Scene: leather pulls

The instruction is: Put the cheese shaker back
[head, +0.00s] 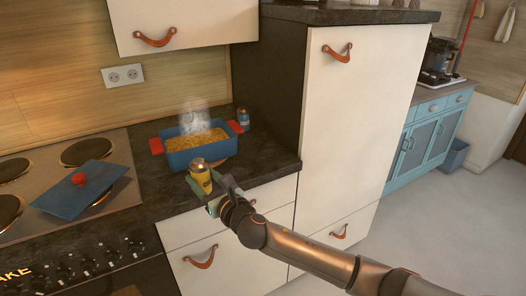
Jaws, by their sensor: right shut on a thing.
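A yellow shaker with a metal-coloured cap (201,182), which looks like the cheese shaker, stands upright in my right gripper (209,188). The gripper is shut on it at the front edge of the dark counter, just in front of the blue baking dish (190,158). The fingers hide its lower part, and I cannot tell whether its base touches the counter. My left gripper is not in view.
The steaming dish has red handles and yellow food. A small blue shaker (243,118) stands behind it, near the tall cabinet (340,120). A blue lid with a red knob (82,190) lies on the cooktop (120,155). Counter right of the dish is clear.

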